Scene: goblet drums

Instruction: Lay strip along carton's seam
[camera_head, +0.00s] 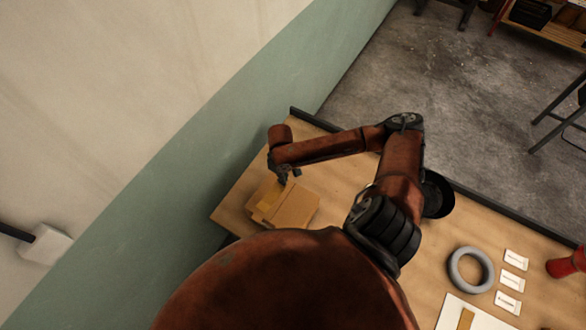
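The brown carton (294,209) sits near the left end of the wooden table. My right gripper (284,180) is small and dark in the head view, pointing down just above the carton's far left edge. A yellowish flat piece (267,195) shows at the carton's left side, just under the gripper. I cannot tell whether it is a strip or a flap, or whether the gripper holds it. The carton's seam is too small to make out. A tan strip (466,320) lies on a white sheet (450,312) at the bottom right. My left gripper is not in view.
A grey ring (470,269) and several white cards (512,281) lie on the table (340,180) at the right. A red object (566,264) stands at the right edge. A wall (190,190) runs close along the left. A dark rail edges the table's far side.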

